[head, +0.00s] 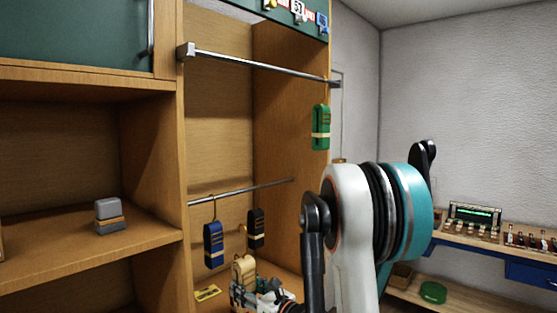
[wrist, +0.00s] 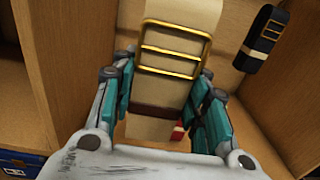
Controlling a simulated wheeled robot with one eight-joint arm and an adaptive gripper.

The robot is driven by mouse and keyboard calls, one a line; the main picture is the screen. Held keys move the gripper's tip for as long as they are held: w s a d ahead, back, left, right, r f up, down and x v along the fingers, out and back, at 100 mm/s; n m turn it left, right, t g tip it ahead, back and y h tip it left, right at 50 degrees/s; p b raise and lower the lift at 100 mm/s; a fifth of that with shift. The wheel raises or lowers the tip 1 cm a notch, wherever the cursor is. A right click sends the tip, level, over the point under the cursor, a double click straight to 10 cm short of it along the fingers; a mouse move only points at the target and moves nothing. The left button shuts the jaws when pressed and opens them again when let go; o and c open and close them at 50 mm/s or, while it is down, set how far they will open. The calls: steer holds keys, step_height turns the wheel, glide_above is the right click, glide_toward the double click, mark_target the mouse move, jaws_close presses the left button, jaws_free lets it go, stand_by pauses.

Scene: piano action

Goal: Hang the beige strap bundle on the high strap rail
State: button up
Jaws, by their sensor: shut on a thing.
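The beige strap bundle (head: 244,267) is low in the cabinet bay in the head view, below the low rail. In the wrist view the beige bundle (wrist: 185,35), with gold bands, stands between my teal fingers. My gripper (head: 246,289) is shut on it; the wrist view shows the gripper (wrist: 165,92) with fingers on both sides. The bundle's top and any hook are cut off in the wrist view. The high strap rail (head: 262,66) is a metal bar across the upper bay, well above my gripper. A green bundle (head: 321,125) hangs at its right end.
The low rail (head: 240,192) carries a blue bundle (head: 213,246) and a black bundle (head: 256,228), close to my gripper. The cabinet's left upright (head: 168,150) bounds the bay. The high rail's left and middle are free.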

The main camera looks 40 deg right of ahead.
steer(key=s+d+r+p, duration=0.2)
steer(key=s+r+p, duration=0.1)
steer(key=r+p, duration=1.05)
steer(key=s+d+r+p, duration=0.1)
steer(key=s+r+p, duration=0.2)
steer(key=r+p, duration=1)
steer(key=s+d+r+p, duration=0.25)
steer(key=r+p, duration=0.35)
steer(key=r, duration=1.5)
steer(key=w+f+b, duration=0.2)
steer(key=w+f, duration=0.1)
steer(key=w, duration=0.4)
steer(key=shift+w+a+f+b, duration=0.15)
steer(key=shift+w+a+b, duration=0.2)
steer(key=shift+a+b, duration=0.1)
steer(key=o, duration=1.3)
steer(key=shift+s, duration=0.15)
